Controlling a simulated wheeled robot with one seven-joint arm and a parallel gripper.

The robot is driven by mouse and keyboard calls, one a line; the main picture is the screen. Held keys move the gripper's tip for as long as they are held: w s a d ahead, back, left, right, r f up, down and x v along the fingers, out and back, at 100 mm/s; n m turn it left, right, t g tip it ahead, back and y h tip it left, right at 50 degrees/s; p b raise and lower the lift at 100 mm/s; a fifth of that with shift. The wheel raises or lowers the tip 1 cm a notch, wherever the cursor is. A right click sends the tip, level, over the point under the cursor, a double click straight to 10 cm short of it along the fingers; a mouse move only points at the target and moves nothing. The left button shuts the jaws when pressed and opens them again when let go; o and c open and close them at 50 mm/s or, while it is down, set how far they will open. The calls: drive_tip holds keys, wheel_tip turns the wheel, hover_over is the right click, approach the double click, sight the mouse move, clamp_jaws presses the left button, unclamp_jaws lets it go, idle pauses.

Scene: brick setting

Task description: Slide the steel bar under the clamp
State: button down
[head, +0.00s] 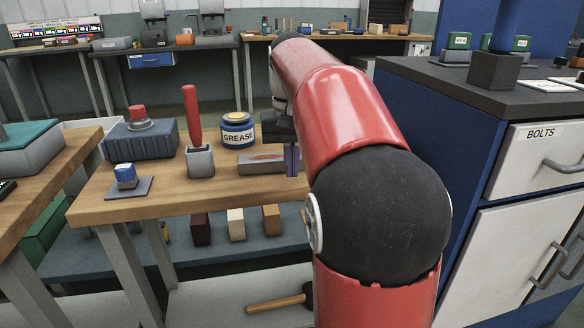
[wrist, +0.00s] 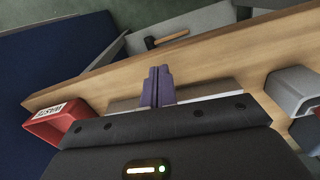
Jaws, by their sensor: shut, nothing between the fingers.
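A long grey bar-like piece (head: 258,168), with a reddish patch along its top, lies on the wooden bench (head: 190,205) in front of the grease jar. In the wrist view a pale grey strip (wrist: 207,97) shows on both sides of my fingers, partly hidden by the gripper body; it looks like the steel bar. My gripper (head: 291,160) points down at the right end of the grey piece in the head view. Its purple fingers are together and empty, also in the wrist view (wrist: 158,75). Contact with the bar cannot be told. I cannot make out the clamp for certain; my arm hides the bench's right part.
A grease jar (head: 237,130), a grey cup with a red-handled tool (head: 199,162), a blue-grey block with a red knob (head: 141,138) and a small blue piece on a plate (head: 126,177) stand nearby. A red labelled bin (wrist: 48,127) shows in the wrist view.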

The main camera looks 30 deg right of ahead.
wheel_tip(320, 180, up, 8)
idle(0.4)
drive_tip(key=s+a+f+n+t, duration=0.2)
drive_tip(key=s+a+f, duration=0.4)
drive_tip(key=s+f, duration=0.3)
drive_tip(key=s+a+f+n+t, duration=0.2)
drive_tip(key=s+a+f, duration=0.4)
drive_tip(key=s+f, duration=0.3)
wheel_tip(320, 180, down, 2)
drive_tip(key=shift+a+f+t, duration=0.15)
drive_tip(key=shift+a+t, duration=0.25)
drive_tip(key=shift+t, duration=0.4)
